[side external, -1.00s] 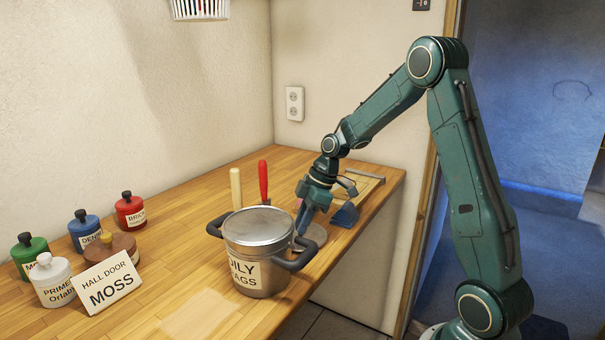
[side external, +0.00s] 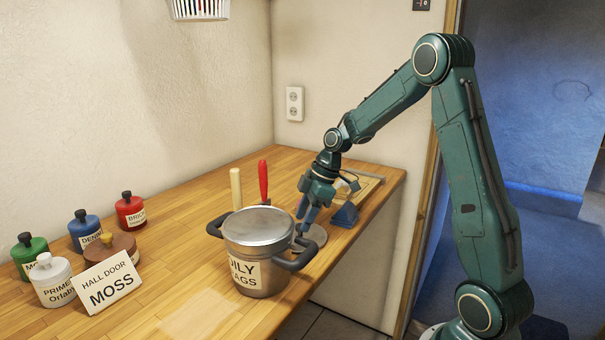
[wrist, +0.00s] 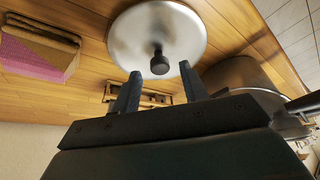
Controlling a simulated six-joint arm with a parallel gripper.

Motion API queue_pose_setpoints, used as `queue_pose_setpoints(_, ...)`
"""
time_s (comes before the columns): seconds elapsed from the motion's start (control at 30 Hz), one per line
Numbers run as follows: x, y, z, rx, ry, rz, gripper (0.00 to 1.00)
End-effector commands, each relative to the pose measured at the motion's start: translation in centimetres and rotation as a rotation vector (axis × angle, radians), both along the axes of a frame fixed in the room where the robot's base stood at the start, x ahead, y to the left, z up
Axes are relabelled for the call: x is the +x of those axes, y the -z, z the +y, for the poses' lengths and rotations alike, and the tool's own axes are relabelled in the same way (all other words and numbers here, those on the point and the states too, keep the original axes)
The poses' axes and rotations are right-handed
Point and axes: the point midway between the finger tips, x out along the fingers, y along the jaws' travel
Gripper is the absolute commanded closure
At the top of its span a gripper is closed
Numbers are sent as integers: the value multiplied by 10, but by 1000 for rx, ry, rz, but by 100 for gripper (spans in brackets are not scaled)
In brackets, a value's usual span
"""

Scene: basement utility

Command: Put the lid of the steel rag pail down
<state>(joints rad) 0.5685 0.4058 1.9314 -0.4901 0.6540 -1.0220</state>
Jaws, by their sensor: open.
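The round steel lid (wrist: 190,30) with a black knob (wrist: 158,62) lies on the bench in the wrist view. In the side view the lid (side external: 318,238) shows as a grey disc behind the pail, partly covered by the pail and my gripper. My gripper (side external: 303,222) is open and points down over the lid. In the wrist view the two fingertips (wrist: 160,78) stand on either side of the knob, apart from it as far as I can see. The steel rag pail (side external: 258,278), with dark side handles, stands upright just in front; it also shows at the right in the wrist view (wrist: 240,75).
A cream handle (side external: 236,188) and a red handle (side external: 263,182) stand behind the pail. A blue block (side external: 345,214) lies right of my gripper. Several paint pots and a "HALL DOOR MOSS" card (side external: 108,284) stand at left. The bench between card and pail is clear.

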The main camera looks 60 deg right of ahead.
Motion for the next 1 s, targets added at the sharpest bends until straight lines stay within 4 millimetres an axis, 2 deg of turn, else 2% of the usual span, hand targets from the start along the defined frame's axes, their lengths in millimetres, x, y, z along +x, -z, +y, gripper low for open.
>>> queue_pose_setpoints(0.6,-24,-85,-25,-1,1,-3,56)
queue_pose_setpoints(0.8,-28,-97,-28,-1,-1,-1,56)
queue_pose_setpoints(1.0,-29,-99,-29,0,-1,0,56)
